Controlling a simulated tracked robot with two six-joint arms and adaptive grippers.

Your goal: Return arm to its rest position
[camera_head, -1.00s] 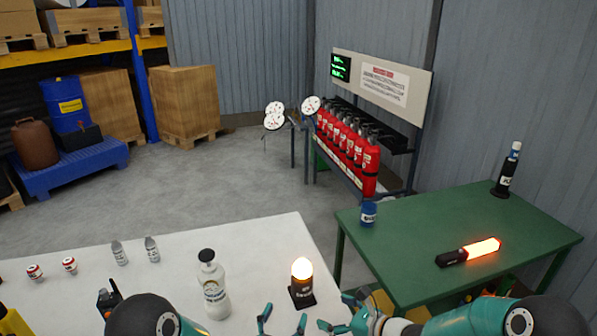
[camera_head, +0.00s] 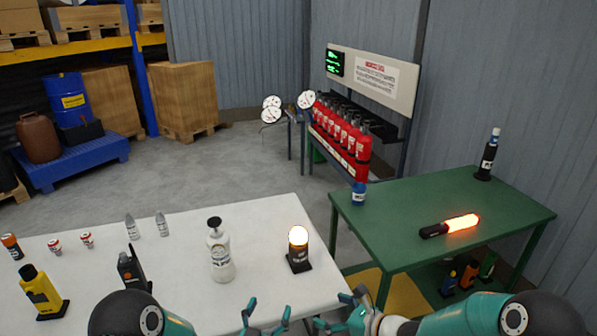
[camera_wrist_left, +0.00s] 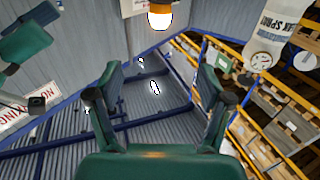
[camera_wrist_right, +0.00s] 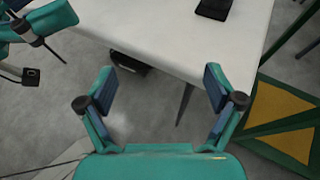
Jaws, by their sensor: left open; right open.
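My left gripper (camera_head: 266,314) is open at the near edge of the white table, in front of the white spray bottle (camera_head: 221,252) and the glowing lamp (camera_head: 298,248). Its spread, empty fingers show in the left wrist view (camera_wrist_left: 161,82). My right gripper (camera_head: 335,309) is open just to its right, off the table's near right corner. In the right wrist view (camera_wrist_right: 160,88) its fingers are apart with only floor and the table edge beyond. Part of my left gripper shows at that view's upper left. Neither gripper touches anything that I can see.
The white table (camera_head: 185,290) carries a yellow device (camera_head: 42,292), a black handheld device (camera_head: 131,270) and small bottles. The green table (camera_head: 400,215) at right holds a glowing baton (camera_head: 450,225), a blue can (camera_head: 359,193) and a black bottle (camera_head: 487,155). Red extinguishers (camera_head: 345,135) stand behind.

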